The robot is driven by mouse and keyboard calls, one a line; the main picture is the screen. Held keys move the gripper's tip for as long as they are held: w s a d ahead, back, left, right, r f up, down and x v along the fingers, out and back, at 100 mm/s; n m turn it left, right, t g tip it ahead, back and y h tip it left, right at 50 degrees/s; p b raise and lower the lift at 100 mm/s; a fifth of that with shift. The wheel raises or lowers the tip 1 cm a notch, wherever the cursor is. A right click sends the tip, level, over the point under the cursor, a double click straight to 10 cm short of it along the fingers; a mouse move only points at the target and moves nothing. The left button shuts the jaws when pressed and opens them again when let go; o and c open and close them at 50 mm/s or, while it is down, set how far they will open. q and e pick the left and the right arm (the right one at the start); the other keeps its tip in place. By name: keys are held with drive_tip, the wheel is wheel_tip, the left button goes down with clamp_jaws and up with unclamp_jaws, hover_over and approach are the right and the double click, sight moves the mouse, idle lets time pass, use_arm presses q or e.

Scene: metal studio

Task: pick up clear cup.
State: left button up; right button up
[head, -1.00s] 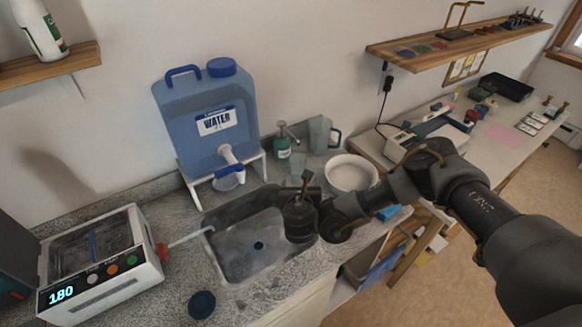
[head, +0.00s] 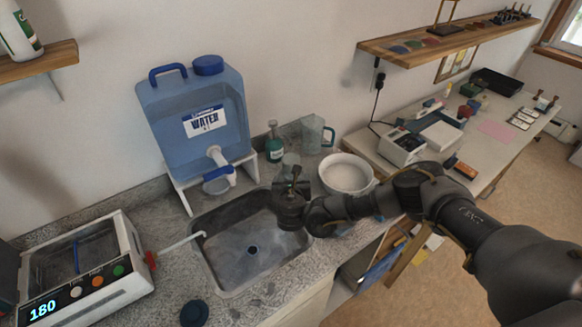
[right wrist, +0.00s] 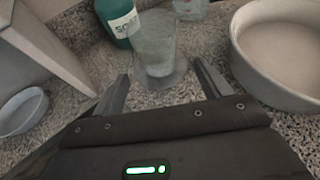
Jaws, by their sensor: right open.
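The clear cup (right wrist: 155,45) stands upright on the counter in the right wrist view, between the green soap bottle and the white bowl. In the head view its upper part (head: 291,160) shows just behind my right gripper (head: 291,182), which hides the rest. In the right wrist view my right gripper (right wrist: 160,78) is open and empty, with one finger on either side of the cup's lower part. The cup is a little beyond the fingertips; I cannot tell whether they touch it. My left gripper is in neither view.
The soap bottle (head: 274,145) stands left of the cup, a clear pitcher (head: 313,134) behind it, and the white bowl (head: 347,174) right. The water jug (head: 192,115) sits on a white stand (head: 180,192) above a small bowl (right wrist: 22,110). The sink (head: 235,262) lies in front.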

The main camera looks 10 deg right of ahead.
sight(291, 178)
drive_tip(key=shift+w+d+p, duration=0.15)
drive_tip(key=shift+w+p, duration=0.2)
drive_tip(key=shift+w, duration=0.05)
drive_tip(key=shift+p+x, duration=0.5)
drive_tip(key=shift+x, duration=1.65)
drive_tip(key=shift+f, duration=0.1)
drive_tip(key=shift+c, duration=0.2)
drive_tip(key=c, duration=1)
drive_tip(key=shift+c, duration=0.2)
